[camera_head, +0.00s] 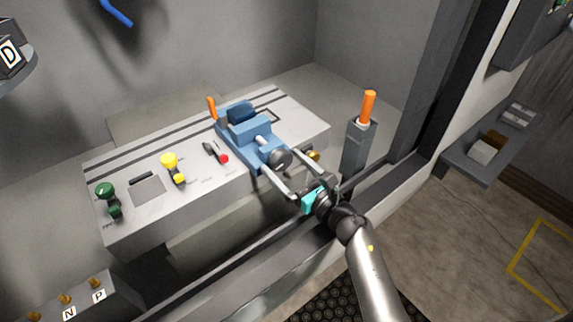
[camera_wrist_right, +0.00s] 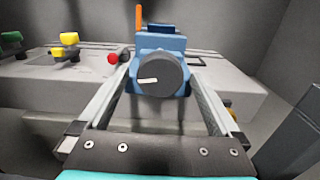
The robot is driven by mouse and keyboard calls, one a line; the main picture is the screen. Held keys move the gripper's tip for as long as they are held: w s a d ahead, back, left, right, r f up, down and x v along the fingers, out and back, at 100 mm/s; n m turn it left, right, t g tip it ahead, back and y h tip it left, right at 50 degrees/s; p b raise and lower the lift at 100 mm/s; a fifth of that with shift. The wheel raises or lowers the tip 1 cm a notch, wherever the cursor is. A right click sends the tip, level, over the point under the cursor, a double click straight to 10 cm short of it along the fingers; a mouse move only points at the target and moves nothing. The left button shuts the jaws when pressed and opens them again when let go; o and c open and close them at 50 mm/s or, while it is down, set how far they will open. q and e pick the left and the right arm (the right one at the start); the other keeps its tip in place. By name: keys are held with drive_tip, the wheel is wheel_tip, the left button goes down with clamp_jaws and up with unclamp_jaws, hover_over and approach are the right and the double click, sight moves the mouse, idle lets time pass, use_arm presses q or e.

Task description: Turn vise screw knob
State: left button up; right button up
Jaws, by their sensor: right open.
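The blue vise (camera_head: 249,131) sits on the grey bench in the head view, with an orange handle (camera_head: 212,108) at its back left. Its dark round screw knob (camera_head: 280,158) faces my right gripper. My right gripper (camera_head: 281,173) is open, with one finger on each side of the knob. In the right wrist view the knob (camera_wrist_right: 160,74) has a white mark on its face and lies between the two finger tips, with gaps at both sides. The vise body (camera_wrist_right: 161,44) is behind it. I cannot tell if either finger touches the knob. My left gripper is not in view.
The bench (camera_head: 130,180) carries a green knob (camera_head: 105,189), a yellow knob (camera_head: 169,160) and a red-tipped lever (camera_head: 216,153) left of the vise. A grey post (camera_head: 357,150) with an orange handle (camera_head: 368,106) stands right of it. A booth frame rail (camera_head: 245,262) runs along the front.

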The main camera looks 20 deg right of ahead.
drive_tip(key=c, duration=1.4)
drive_tip(key=shift+m, duration=0.4)
drive_tip(key=m+p, duration=0.1)
drive_tip(key=m, duration=0.3)
drive_tip(key=shift+m, duration=0.3)
drive_tip(key=m+p, duration=0.1)
drive_tip(key=m, duration=0.5)
drive_tip(key=shift+a+r+p, duration=0.1)
drive_tip(key=shift+p, duration=0.25)
drive_tip(key=m+p, duration=0.1)
drive_tip(key=m, duration=0.4)
drive_tip(key=shift+s+m, duration=0.1)
drive_tip(key=shift+m, duration=0.3)
drive_tip(key=m+p, duration=0.2)
drive_tip(key=m, duration=0.3)
drive_tip(key=shift+r+m, duration=0.1)
drive_tip(key=shift+m, duration=0.2)
